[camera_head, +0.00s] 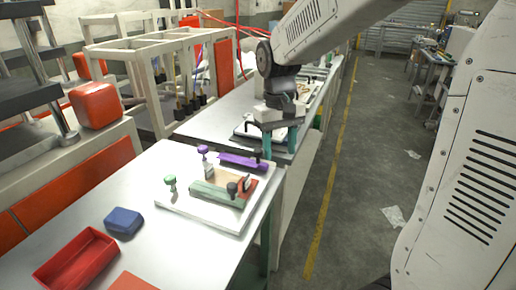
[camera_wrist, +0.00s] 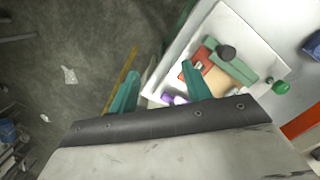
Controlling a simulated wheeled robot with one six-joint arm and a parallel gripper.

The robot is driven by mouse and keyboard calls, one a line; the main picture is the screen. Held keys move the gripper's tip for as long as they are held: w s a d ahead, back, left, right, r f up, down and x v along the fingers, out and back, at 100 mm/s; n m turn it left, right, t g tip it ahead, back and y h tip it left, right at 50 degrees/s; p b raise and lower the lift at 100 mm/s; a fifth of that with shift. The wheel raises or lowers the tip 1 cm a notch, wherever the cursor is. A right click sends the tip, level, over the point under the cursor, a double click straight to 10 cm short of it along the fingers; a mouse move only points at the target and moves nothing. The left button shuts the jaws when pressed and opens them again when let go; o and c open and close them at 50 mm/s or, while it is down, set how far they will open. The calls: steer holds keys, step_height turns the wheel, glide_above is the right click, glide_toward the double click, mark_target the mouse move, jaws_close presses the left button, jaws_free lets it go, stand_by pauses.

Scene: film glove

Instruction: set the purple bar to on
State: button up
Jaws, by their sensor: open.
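The purple bar (camera_head: 238,160) lies along the far side of a white board (camera_head: 232,221) on the near table, with a purple knob (camera_head: 203,150) off its left end. A dark post stands by its right end. My gripper (camera_head: 279,153) is open and empty, with teal fingers pointing down, right of the bar's right end and apparently above it. In the wrist view, my gripper (camera_wrist: 158,85) has its fingers spread, one over the floor and one over the board. Only small purple parts (camera_wrist: 167,99) show there; the rest is hidden behind my gripper's body.
A green bar (camera_head: 215,193) with a dark knob, a red block (camera_head: 246,187) and a green knob (camera_head: 170,182) are on the same board. A blue block (camera_head: 123,222) and a red tray (camera_head: 77,262) stand nearer on the table. Floor lies open to the right.

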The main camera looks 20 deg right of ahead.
glide_above(258, 150)
steer(key=s, duration=0.4)
step_height(258, 150, down, 3)
steer(key=shift+t, duration=0.7)
steer(key=w, duration=0.4)
steer(key=shift+r, duration=0.35)
step_height(258, 150, down, 7)
steer(key=shift+f, duration=0.15)
